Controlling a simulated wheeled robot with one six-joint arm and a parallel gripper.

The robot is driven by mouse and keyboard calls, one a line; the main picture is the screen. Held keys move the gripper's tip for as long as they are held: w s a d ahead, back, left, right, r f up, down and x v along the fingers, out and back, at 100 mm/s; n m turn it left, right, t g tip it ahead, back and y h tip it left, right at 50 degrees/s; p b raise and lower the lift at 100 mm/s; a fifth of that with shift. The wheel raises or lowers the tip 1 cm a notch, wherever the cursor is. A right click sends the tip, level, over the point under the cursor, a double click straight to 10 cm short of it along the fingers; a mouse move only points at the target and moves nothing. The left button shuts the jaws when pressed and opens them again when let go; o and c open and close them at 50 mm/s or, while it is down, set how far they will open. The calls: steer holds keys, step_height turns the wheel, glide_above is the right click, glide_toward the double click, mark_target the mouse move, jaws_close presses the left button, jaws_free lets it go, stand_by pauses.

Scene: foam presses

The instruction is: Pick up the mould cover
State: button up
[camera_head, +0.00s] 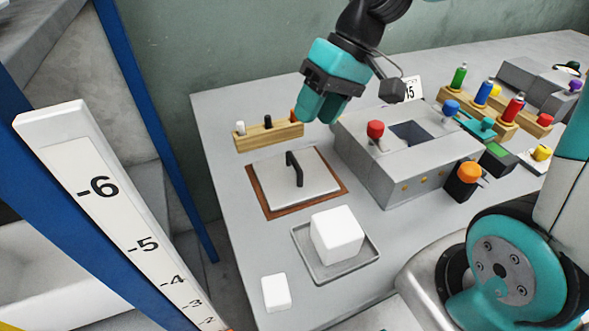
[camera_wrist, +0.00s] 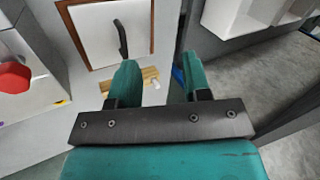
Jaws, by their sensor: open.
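The mould cover (camera_head: 283,184) is a flat light-grey square plate with a black upright handle (camera_head: 293,168). It lies on a brown square base on the table, left of the grey press. In the wrist view the cover (camera_wrist: 96,36) shows at the top, with its handle (camera_wrist: 121,38) beyond the fingertips. My gripper (camera_head: 320,108) hangs above and behind the cover, near the wooden rack, apart from the handle. Its two teal fingers also show in the wrist view (camera_wrist: 158,80), spread with nothing between them.
A wooden rack with small pegs (camera_head: 268,136) stands behind the cover. The grey press (camera_head: 405,160) with a red knob (camera_head: 375,129) stands to the right. A white foam block (camera_head: 338,235) sits on a grey tray (camera_head: 312,262) in front. A small white block (camera_head: 275,292) lies near the left edge.

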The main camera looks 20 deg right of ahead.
steer(key=w+d+f+m+y, duration=0.1)
steer(key=w+d+f+m, duration=0.2)
steer(key=w+d, duration=0.5)
steer(key=p, duration=0.2)
glide_toward(296, 161)
steer(key=shift+t, duration=0.3)
steer(key=x, duration=0.5)
steer(key=shift+f, duration=0.3)
steer(key=shift+p+x, duration=0.3)
steer(key=shift+x, duration=2.35)
steer(key=shift+s, duration=0.15)
jaws_close()
